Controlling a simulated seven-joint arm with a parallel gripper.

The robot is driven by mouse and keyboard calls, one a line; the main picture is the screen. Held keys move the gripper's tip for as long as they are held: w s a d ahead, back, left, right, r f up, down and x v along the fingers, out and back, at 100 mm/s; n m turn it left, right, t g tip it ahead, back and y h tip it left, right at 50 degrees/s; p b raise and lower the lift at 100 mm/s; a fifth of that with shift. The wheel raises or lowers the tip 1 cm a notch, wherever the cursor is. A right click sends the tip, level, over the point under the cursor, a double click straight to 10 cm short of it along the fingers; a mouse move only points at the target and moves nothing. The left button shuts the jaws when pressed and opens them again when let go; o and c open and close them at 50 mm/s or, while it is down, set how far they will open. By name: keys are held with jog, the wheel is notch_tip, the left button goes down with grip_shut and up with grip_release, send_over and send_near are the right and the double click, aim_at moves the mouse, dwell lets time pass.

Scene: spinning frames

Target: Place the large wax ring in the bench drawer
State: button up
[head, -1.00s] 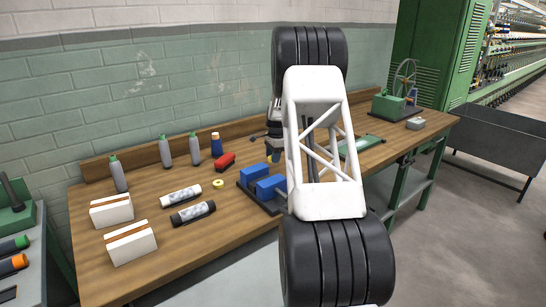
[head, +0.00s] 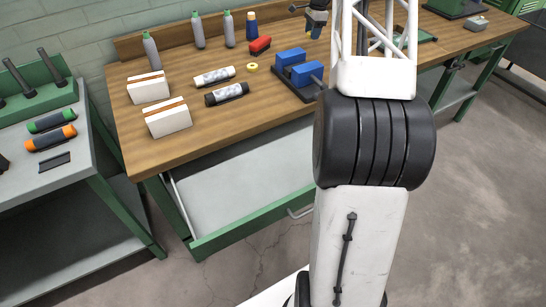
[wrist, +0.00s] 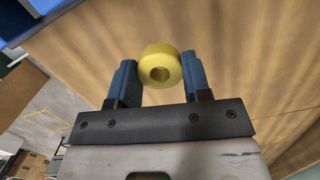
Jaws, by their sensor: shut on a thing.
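The large wax ring (wrist: 159,53) is yellow and thick with a round hole. It sits between the two blue fingers of my gripper (wrist: 158,75), which is shut on it, in the wrist view. The gripper (head: 317,25) also shows at the top edge of the head view, over the back of the bench, where I cannot make out the ring. The bench drawer (head: 245,183) is pulled open below the bench's front edge. Its pale floor looks empty; its right end is hidden behind my arm. A smaller yellow ring (head: 252,67) lies on the bench.
A grey side table (head: 60,195) with tools stands at left.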

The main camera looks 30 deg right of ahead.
jog(key=s+a+r+n, duration=0.1)
jog(key=s+a+n, duration=0.2)
jog(key=a, duration=1)
jog(key=s+a+r+n, duration=0.2)
jog(key=s+a+n, duration=0.1)
jog(key=a, duration=0.9)
jog(key=s+a+r+n, duration=0.1)
jog(key=s+a+n, duration=0.2)
jog(key=a, duration=1)
jog(key=n+g+h, duration=0.1)
jog(key=n+g, duration=0.1)
jog(key=n, duration=0.8)
send_over(211, 202)
notch_tip(211, 202, down, 3)
notch_tip(211, 202, down, 12)
jog(key=shift+w, duration=0.2)
jog(key=shift+f, duration=2.8)
jog(key=shift+f, duration=2.1)
